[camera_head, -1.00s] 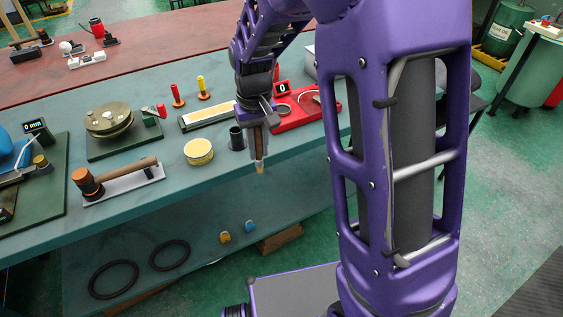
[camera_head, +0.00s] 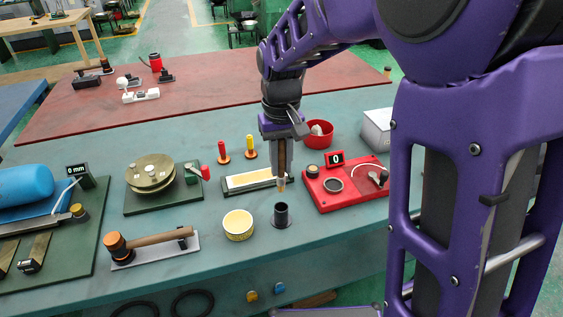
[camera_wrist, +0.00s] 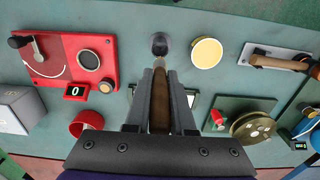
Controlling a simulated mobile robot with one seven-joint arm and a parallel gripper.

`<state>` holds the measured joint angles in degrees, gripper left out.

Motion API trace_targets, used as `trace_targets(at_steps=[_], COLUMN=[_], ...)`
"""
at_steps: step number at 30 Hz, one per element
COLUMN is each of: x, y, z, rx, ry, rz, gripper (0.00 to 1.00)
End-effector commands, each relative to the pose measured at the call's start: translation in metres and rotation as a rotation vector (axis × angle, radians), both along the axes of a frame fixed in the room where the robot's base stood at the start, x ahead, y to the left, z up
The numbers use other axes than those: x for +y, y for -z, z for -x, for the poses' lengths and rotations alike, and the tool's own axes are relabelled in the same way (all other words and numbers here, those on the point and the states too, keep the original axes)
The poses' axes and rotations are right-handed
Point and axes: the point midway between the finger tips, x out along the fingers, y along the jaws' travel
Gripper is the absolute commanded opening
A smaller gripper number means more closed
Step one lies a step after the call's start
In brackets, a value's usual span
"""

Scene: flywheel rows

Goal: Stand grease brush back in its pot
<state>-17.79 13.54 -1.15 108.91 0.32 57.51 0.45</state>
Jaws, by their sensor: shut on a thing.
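My gripper (camera_head: 281,180) is shut on the grease brush (camera_head: 282,158), whose brown wooden handle runs between the fingers with a pale tip pointing down. The brush also shows between the fingers in the wrist view (camera_wrist: 159,105). The pot is a small dark open cylinder (camera_head: 281,215) standing on the teal bench near its front edge. In the head view the brush tip is above and slightly behind the pot's mouth, apart from it. In the wrist view the pot (camera_wrist: 159,44) lies just beyond the brush tip. The inside of the pot is dark.
A yellow-lidded tin (camera_head: 238,225) stands left of the pot. A red device (camera_head: 345,190) with a "0" display is to the right. A whetstone-like block (camera_head: 256,182) lies behind. A mallet (camera_head: 150,242) rests on a stand at left, and a red bowl (camera_head: 319,134) is farther back.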

Motion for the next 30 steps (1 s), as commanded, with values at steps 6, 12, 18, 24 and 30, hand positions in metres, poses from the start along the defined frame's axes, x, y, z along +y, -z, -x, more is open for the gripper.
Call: trace_targets(at_steps=[6, 12, 18, 24, 30], x=[0.0, 0.0, 0.0, 0.0, 0.0], y=[-0.001, 0.011, 0.031, 0.047, 0.05], z=[0.0, 0.0, 0.0, 0.0, 0.0], rx=[0.0, 0.001, 0.001, 0.001, 0.0], ry=[0.0, 0.0, 0.0, 0.0, 0.0], rz=[0.0, 0.0, 0.0, 0.0, 0.0], gripper=[0.0, 0.0, 0.0, 0.0, 0.0])
